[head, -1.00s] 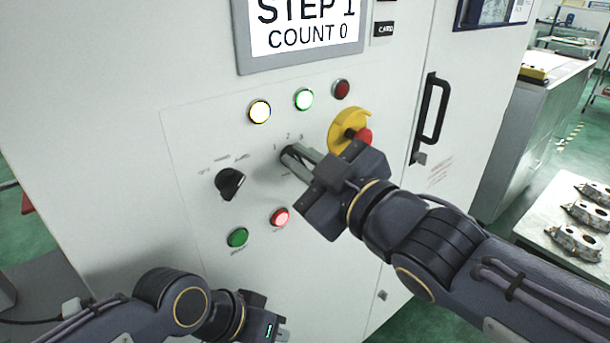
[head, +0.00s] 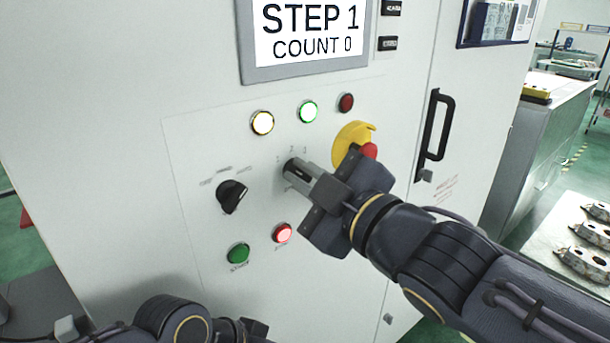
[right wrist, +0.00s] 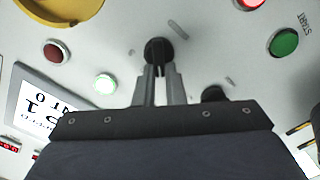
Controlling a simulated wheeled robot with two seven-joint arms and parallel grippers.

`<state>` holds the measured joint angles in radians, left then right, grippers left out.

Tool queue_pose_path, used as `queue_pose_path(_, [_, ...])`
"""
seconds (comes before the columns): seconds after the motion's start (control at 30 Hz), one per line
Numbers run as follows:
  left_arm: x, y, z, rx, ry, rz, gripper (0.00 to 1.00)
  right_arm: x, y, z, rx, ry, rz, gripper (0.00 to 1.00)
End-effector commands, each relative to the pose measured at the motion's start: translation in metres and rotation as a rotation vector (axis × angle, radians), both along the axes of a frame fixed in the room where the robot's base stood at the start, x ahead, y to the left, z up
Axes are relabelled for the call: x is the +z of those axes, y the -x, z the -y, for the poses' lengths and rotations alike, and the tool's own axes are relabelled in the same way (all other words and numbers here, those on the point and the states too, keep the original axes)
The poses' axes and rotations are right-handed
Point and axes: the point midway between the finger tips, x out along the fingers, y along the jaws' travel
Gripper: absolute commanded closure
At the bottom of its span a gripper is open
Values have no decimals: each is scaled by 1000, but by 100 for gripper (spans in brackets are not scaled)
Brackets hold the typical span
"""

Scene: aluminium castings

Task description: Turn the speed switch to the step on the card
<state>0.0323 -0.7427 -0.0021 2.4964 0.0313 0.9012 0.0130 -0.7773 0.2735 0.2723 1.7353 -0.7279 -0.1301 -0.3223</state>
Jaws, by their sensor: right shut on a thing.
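The speed switch (head: 291,166) is a small black knob on the white panel, with the marks 1, 2 and 3 above it. My right gripper (head: 298,172) is shut on the knob. In the right wrist view the round black knob (right wrist: 157,46) sits between the two grey fingertips (right wrist: 158,72). The fingers hide much of it, and I cannot tell which mark it points to. A screen (head: 308,32) above reads STEP 1, COUNT 0. My left gripper (head: 250,330) is low at the bottom edge, partly cut off and away from the panel.
A yellow-collared red emergency button (head: 368,150) is just right of my right gripper. A black selector (head: 231,196), a green button (head: 238,253) and a lit red button (head: 283,233) are nearby. Lamps sit above. A black door handle (head: 433,135) stands out at right; castings (head: 590,232) lie beyond.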

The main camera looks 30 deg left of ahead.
Motion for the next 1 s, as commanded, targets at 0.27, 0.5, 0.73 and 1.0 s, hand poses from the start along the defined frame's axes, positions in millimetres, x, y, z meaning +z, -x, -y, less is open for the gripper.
queue_pose_path(0.27, [0,0,0,0,0,0,100,0,0,0,-1,1,0,68])
queue_pose_path(0.5, [1,0,0,0,0,0,100,1,1,3,-1,-1,-1,68])
queue_pose_path(0.73, [15,0,0,0,0,0,100,4,12,35,-4,0,-1,68])
queue_pose_path(1.0, [31,0,0,0,0,0,100,3,27,68,-2,-1,0,68])
